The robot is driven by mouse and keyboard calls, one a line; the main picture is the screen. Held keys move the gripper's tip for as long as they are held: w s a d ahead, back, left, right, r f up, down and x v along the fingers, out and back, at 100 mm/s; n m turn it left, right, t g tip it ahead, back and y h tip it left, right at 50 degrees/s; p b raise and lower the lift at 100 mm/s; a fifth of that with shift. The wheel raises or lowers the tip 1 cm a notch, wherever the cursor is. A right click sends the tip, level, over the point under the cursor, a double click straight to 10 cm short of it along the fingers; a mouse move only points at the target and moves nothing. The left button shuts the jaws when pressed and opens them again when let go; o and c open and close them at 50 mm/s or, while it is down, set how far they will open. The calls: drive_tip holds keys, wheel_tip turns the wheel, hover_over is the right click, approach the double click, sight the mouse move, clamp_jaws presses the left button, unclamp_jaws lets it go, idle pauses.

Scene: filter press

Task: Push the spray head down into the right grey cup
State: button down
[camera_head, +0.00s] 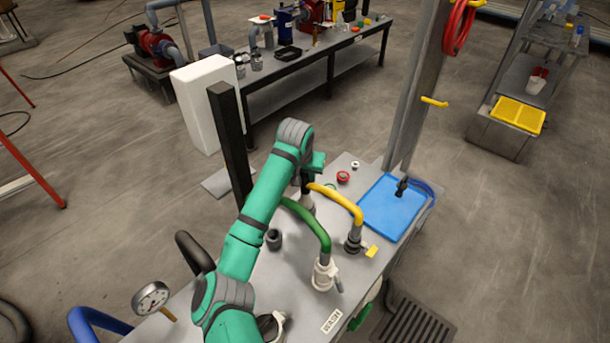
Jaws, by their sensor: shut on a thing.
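My gripper (307,182) points down at the far end of the bench, below my green wrist. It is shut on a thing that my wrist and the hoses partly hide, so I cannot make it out. A pale fitting (307,203) shows right below it; I cannot tell whether they touch. A dark grey cup (273,239) stands upright on the bench, left of the green hose. A black head (402,187) is on the blue tray, near a blue hose; it may be the spray head. I cannot tell which cup is the right grey one.
A green hose (316,221) bends down to a pale coupling (323,274), and a yellow hose (342,200) to a dark coupling (353,243). The blue tray (378,222) lies at the bench's right. A black post (231,143) rises left of my arm. A gauge (151,298) is at lower left.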

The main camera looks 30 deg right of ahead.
sight(305, 185)
drive_tip(key=shift+f, duration=0.7)
drive_tip(key=shift+s+f, duration=0.1)
drive_tip(key=shift+f, duration=1.15)
drive_tip(key=c, duration=1.4)
unclamp_jaws()
drive_tip(key=shift+o, duration=0.2)
drive_tip(key=v, duration=0.9)
drive_tip(key=shift+a+r, duration=0.1)
drive_tip(key=shift+r, duration=0.15)
drive_tip(key=shift+s+a+r, duration=0.1)
drive_tip(key=shift+s+r, duration=0.15)
drive_tip(key=shift+r, duration=0.35)
